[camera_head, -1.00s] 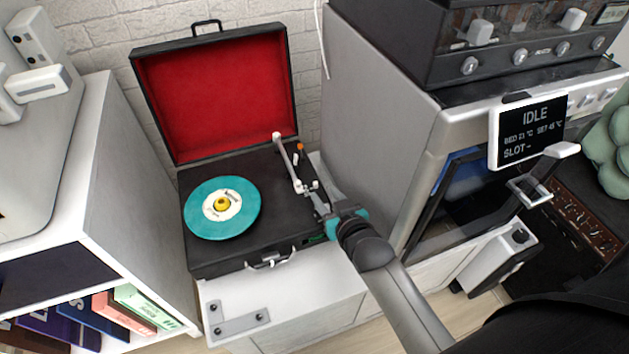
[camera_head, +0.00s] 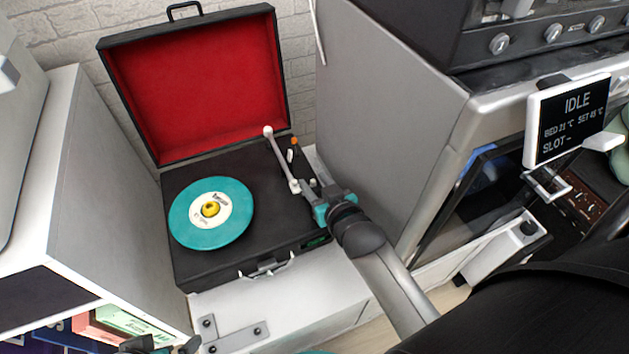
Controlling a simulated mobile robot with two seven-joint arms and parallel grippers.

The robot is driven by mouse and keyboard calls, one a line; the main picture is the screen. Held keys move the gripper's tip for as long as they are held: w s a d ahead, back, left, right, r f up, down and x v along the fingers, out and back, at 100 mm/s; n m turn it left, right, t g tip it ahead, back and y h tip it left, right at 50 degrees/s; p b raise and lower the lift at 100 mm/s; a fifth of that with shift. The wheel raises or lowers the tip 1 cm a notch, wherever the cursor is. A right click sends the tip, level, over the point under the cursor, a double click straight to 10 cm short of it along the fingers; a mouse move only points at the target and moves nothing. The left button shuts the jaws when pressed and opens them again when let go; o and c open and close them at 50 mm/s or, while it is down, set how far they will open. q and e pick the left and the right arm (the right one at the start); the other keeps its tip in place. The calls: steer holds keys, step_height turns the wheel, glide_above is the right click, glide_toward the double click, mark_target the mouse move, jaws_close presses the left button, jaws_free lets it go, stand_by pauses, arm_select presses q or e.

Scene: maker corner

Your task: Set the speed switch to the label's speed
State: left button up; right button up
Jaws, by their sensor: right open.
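An open record player (camera_head: 245,262) holds a teal record (camera_head: 182,215) with a cream label (camera_head: 224,204) and a yellow centre. The label's print is too small to read. A white tonearm (camera_head: 279,157) lies to the record's right. A small orange-tipped lever (camera_head: 294,142), with a white piece below it, stands on the deck's back right and may be the speed switch. My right gripper (camera_head: 308,188) is open over the deck's right side, near the tonearm's lower end and in front of the lever. Dark tips at the bottom left edge may be my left gripper (camera_head: 160,345).
The raised red-lined lid (camera_head: 205,85) stands behind the deck. A grey machine (camera_head: 405,125) with an IDLE screen (camera_head: 567,120) stands close on the right. A white shelf (camera_head: 105,215) is on the left.

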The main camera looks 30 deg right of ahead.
steer(key=shift+c, duration=0.2)
jaws_close()
stand_by(1.1)
